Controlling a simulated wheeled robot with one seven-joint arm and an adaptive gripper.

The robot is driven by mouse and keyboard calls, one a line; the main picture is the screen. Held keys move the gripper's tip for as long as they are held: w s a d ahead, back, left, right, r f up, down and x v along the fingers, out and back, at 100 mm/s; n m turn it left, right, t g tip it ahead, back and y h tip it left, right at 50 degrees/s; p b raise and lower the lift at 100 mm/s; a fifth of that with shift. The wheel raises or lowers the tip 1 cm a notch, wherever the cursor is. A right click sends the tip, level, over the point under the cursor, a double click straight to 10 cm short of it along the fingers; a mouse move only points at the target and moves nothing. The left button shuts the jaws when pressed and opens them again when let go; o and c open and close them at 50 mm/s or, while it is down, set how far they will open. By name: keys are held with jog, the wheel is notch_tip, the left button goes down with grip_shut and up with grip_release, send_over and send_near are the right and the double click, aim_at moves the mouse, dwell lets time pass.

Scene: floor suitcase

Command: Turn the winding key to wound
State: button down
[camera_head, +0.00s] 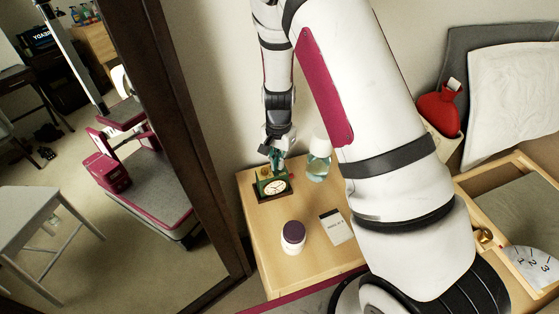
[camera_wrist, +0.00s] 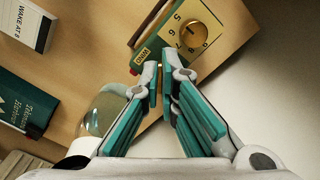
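The green clock (camera_head: 271,186) with a cream face stands at the back of the wooden nightstand. The wrist view shows its green case close up, with a WOUND label (camera_wrist: 144,55) and a round brass numbered dial (camera_wrist: 194,35). My gripper (camera_head: 276,152) reaches down to the top of the clock. In the wrist view my gripper's teal-padded fingers (camera_wrist: 162,75) are close together beside the WOUND label. A thin brass piece, which looks like the winding key (camera_wrist: 159,82), shows in the narrow gap between them. The fingers hide most of it.
On the nightstand (camera_head: 262,240), a glass bottle (camera_head: 318,163) stands right of the clock. A purple-lidded jar (camera_head: 293,237) and a WAKE AT card (camera_head: 335,226) are nearer. A green book (camera_wrist: 24,100) lies left in the wrist view. A mirror frame (camera_head: 185,140) stands left.

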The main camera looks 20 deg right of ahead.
jog(key=m+p, duration=0.1)
jog(key=m, duration=0.5)
jog(key=shift+w+a, duration=0.15)
jog(key=m+p, duration=0.1)
jog(key=m, duration=0.4)
jog(key=shift+w+m, duration=0.15)
jog(key=shift+m, duration=0.25)
jog(key=m, duration=0.6)
jog(key=shift+w+p, duration=0.15)
jog(key=shift+p, duration=0.25)
jog(key=m, duration=0.6)
jog(key=shift+d, duration=0.3)
jog(key=shift+w+m, duration=0.1)
jog(key=shift+m, duration=0.2)
jog(key=c, duration=1.8)
grip_release()
jog(key=shift+c, duration=0.2)
